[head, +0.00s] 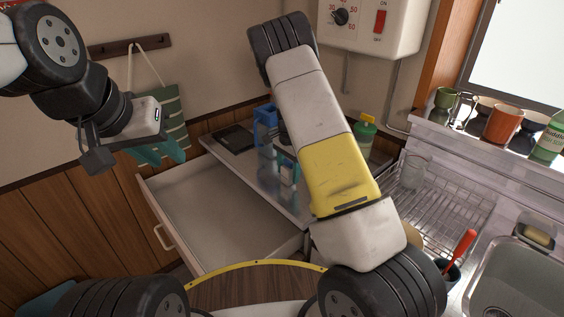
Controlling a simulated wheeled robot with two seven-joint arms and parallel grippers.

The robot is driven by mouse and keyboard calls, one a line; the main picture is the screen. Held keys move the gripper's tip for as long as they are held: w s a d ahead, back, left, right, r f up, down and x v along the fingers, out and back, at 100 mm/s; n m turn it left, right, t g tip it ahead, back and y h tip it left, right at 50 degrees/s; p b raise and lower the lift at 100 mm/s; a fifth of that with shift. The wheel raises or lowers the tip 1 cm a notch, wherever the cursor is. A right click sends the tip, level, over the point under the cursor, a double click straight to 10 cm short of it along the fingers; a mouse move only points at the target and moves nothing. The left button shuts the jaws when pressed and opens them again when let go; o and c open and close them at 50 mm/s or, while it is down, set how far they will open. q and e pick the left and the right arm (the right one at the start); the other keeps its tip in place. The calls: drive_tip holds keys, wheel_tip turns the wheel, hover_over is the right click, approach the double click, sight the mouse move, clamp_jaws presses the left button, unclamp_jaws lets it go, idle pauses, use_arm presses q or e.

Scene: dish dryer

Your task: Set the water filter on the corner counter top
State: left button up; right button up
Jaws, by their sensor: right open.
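A blue object (264,117), which looks like the water filter, stands on the steel corner counter top (238,157) near the back wall. Its lower part is hard to make out. My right arm crosses the middle of the view and hides part of the counter. My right gripper (285,160) shows only partly, left of the forearm, close beside the blue object; it is open. I cannot tell whether its fingers touch anything. My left gripper (161,152), with teal fingers, hangs in the air at the upper left, away from the counter; its opening is unclear.
An open, empty drawer (215,215) juts out below the counter. A dark flat item (234,137) lies at the counter's back. A wire dish rack (440,205) with a glass, a sink (515,285) and a cup shelf are right.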

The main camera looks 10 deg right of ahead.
wheel_tip(320, 180, up, 11)
drive_tip(key=shift+r, duration=0.2)
drive_tip(key=s+d+r+n+t+y, duration=0.1)
drive_tip(key=s+r+n+t+y, duration=0.3)
drive_tip(key=s+r, duration=1.2)
drive_tip(key=s+r+n+t+h, duration=0.1)
drive_tip(key=s+n, duration=0.3)
drive_tip(key=s, duration=0.4)
drive_tip(key=s+r+n+t, duration=0.1)
drive_tip(key=s+r+n, duration=0.2)
drive_tip(key=s, duration=0.6)
drive_tip(key=shift+r+n+h, duration=0.35)
drive_tip(key=shift+n+h, duration=0.05)
use_arm(q)
drive_tip(key=shift+s+a, duration=0.1)
use_arm(e)
drive_tip(key=shift+a, duration=0.1)
